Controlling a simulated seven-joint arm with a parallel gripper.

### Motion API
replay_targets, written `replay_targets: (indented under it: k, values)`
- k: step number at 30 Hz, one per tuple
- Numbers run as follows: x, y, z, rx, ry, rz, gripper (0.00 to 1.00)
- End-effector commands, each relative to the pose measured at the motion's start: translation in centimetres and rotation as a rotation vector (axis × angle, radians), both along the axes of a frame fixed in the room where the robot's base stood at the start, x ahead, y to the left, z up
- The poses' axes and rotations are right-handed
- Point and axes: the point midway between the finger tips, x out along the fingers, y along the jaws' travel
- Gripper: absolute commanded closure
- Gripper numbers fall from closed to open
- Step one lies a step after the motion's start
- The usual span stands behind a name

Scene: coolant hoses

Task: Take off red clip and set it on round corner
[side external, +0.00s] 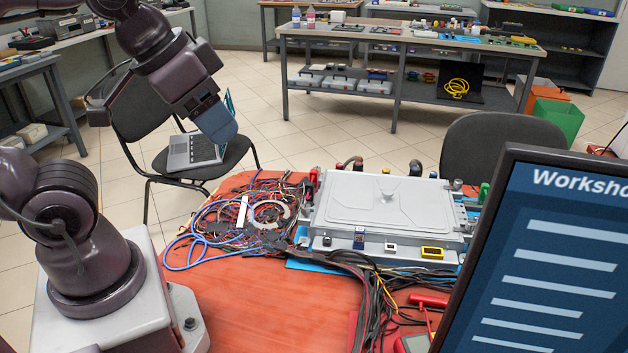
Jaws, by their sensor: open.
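A grey-lidded unit (385,210) lies on the orange-red table, with hose ends along its back edge. A small red piece (314,176) stands at its back left corner and looks like the red clip; it is too small to tell what it grips. My gripper (222,138) with blue fingers hangs in the air left of the unit, well apart from it. It is open with nothing seen in it. The table's far left corner (235,180) looks rounded and is partly covered by wires.
Tangled wires and a blue cable (190,262) cover the table left of the unit. A black cable bundle (375,290) runs along its front. A monitor (545,260) blocks the right. The front left tabletop (270,310) is clear. A chair with a laptop (192,150) stands behind.

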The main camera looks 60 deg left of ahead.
Motion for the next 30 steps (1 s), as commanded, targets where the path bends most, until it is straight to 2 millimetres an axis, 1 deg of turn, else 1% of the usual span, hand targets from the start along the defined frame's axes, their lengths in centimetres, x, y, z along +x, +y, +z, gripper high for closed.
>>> replay_targets:
  k: [7,10,13,17,23,26,30]
  values:
    - [0.1,0.0,-0.3,0.000,0.014,-0.002,0.49]
    - [0.5,0.1,-1.5,-0.006,0.077,0.001,0.49]
    - [1.7,0.6,-2.9,-0.024,0.167,0.021,0.49]
    - [4.8,1.9,-5.0,-0.051,0.267,0.092,0.49]
    - [10.1,5.1,-9.2,-0.068,0.352,0.284,0.49]
    - [12.7,7.4,-11.8,-0.056,0.369,0.402,0.49]
    - [16.1,10.9,-15.6,-0.020,0.351,0.576,0.49]
